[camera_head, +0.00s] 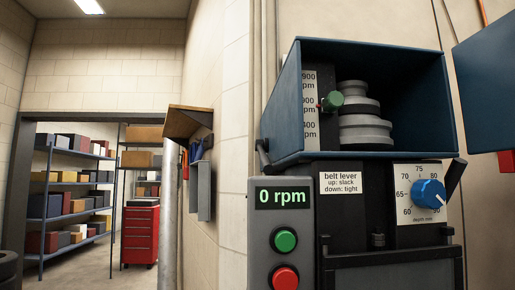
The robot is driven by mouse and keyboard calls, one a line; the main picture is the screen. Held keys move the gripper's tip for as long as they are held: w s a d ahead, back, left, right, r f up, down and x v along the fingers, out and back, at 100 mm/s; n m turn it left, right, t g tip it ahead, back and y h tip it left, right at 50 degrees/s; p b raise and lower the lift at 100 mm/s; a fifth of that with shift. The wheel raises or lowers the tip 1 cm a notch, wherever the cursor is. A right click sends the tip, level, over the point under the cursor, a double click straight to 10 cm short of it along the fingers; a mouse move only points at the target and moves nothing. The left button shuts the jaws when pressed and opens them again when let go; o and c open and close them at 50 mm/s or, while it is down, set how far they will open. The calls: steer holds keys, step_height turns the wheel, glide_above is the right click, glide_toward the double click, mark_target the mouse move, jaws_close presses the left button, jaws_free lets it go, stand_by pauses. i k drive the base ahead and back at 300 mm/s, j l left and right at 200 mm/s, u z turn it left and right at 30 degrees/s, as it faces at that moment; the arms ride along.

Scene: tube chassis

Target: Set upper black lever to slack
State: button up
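A drill-press-like machine stands at the right, its blue head housing (420,100) open in front. A white label (340,183) below it reads "belt lever, up: slack, down: tight". A short black lever (263,153) sticks out at the housing's lower left and slants up to the left. Another black bar (454,178) slants up to the right beside the depth dial. I cannot tell for certain which one the label means, or whether it stands at slack or tight. My gripper is not in view.
Inside the housing are a stepped grey pulley (364,128) and a green knob (333,101). A blue dial (428,194) is at right. A control box (280,235) shows 0 rpm above green and red buttons. A blue panel (488,85) hangs at far right. A wall rack (190,145) is left.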

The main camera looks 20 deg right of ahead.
mark_target(266, 163)
steer(key=i+j+z, duration=0.1)
steer(key=j, duration=0.5)
steer(key=i+j+z, duration=0.15)
steer(key=j, duration=0.4)
steer(key=i+j+z, duration=0.1)
steer(key=j, duration=0.2)
steer(key=i+j, duration=0.2)
steer(key=i+j+z, duration=0.15)
steer(key=j, duration=0.25)
steer(key=i+j, duration=0.1)
steer(key=j, duration=0.25)
steer(key=i+l+z, duration=0.05)
